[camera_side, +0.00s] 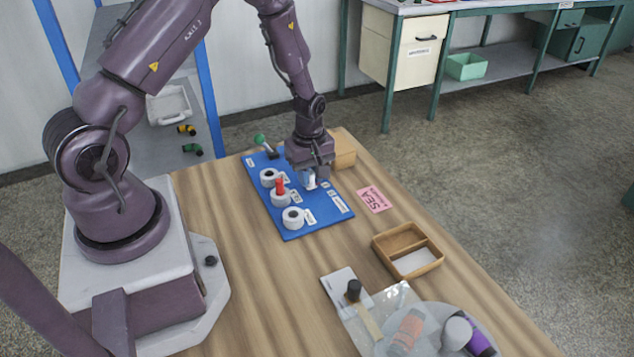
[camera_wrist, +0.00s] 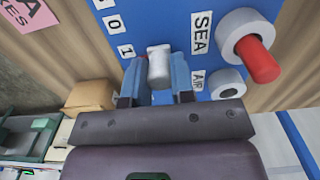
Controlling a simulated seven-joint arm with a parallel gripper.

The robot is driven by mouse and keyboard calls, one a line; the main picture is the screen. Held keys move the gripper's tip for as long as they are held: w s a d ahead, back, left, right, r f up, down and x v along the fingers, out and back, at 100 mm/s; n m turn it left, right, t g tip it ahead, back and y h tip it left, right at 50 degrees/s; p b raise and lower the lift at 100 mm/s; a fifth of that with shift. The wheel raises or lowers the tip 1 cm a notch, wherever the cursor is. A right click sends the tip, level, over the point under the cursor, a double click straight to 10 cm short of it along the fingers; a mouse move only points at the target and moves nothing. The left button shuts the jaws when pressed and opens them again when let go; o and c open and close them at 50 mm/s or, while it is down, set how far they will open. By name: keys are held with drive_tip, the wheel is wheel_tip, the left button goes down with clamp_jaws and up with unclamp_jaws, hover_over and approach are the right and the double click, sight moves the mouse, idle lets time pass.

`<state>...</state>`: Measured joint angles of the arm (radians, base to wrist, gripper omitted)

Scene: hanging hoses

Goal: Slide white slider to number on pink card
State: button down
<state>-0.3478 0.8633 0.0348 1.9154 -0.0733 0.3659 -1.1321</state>
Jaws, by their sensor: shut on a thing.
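The blue board (camera_side: 311,228) lies on the wooden table. The white slider (camera_wrist: 159,66) stands on the board beside the number tags 1 (camera_wrist: 126,51) and 0 (camera_wrist: 113,24); it appears closest to 1. My gripper (camera_side: 310,180) points down over the board, its two fingers (camera_wrist: 156,76) shut on the white slider, one on each side. In the side view the slider (camera_side: 310,184) is partly covered by the fingers. The pink card (camera_side: 374,200) lies flat on the table right of the board. It reads SEA, with smaller print I cannot read.
White round sockets (camera_side: 293,217) stand on the board; the one by the SEA label holds a red peg (camera_side: 280,186). A green-knobbed lever (camera_side: 261,140) is at the far end. A wooden block (camera_side: 344,150) stands behind my gripper. A divided wooden tray (camera_side: 408,250) sits nearer right.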

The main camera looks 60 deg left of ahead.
drive_tip(key=a, duration=0.8)
drive_tip(key=shift+a, duration=0.35)
drive_tip(key=c, duration=0.9)
unclamp_jaws()
drive_tip(key=shift+c, duration=0.2)
drive_tip(key=shift+r, duration=0.15)
wheel_tip(320, 180, up, 13)
